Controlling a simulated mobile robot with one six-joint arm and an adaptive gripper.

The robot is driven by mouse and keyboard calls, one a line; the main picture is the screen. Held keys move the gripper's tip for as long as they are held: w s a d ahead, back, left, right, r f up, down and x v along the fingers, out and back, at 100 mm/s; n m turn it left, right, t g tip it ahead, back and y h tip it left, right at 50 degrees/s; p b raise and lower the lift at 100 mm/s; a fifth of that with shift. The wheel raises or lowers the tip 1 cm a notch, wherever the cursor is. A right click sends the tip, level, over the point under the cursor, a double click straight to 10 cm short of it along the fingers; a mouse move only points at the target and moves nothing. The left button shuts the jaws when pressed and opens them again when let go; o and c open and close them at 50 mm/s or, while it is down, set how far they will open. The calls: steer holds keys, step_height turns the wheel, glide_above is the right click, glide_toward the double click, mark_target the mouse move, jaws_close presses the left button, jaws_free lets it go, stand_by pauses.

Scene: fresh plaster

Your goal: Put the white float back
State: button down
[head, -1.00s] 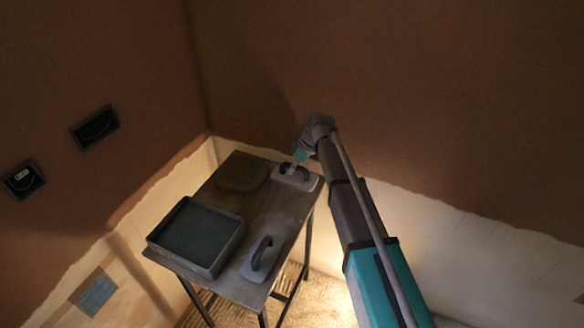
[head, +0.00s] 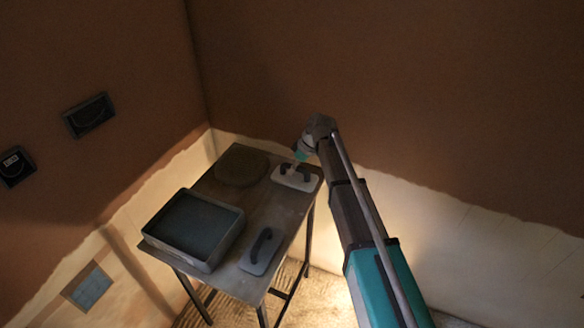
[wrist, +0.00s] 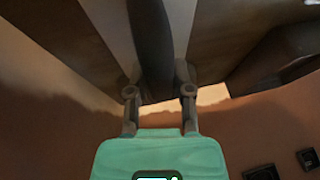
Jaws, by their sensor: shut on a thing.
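A pale float (head: 307,184) with a dark handle is at the far right corner of the small table (head: 232,281). My gripper (head: 291,171) is shut on its handle from above. In the wrist view the dark handle (wrist: 151,45) runs between my two fingers, with the pale plate on both sides of it. The float looks level; I cannot tell whether its plate rests on the table or is just above it. A second, greyer float (head: 256,264) with a dark handle lies at the near right of the table.
A deep tray (head: 209,264) with dark contents stands at the near left of the table. A round dark brown thing (head: 241,165) lies at the far left. Bare tabletop shows between these. Brown plastered walls close in behind, with two dark wall boxes (head: 90,115) at left.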

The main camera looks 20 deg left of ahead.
steer(key=shift+f+b, duration=0.65)
steer(key=shift+f, duration=0.3)
steer(key=shift+f+b, duration=0.3)
stand_by(0.4)
steer(key=shift+c, duration=2.2)
jaws_free()
steer(key=shift+r, duration=0.15)
steer(key=shift+p+v, duration=3.65)
steer(key=shift+v, duration=0.3)
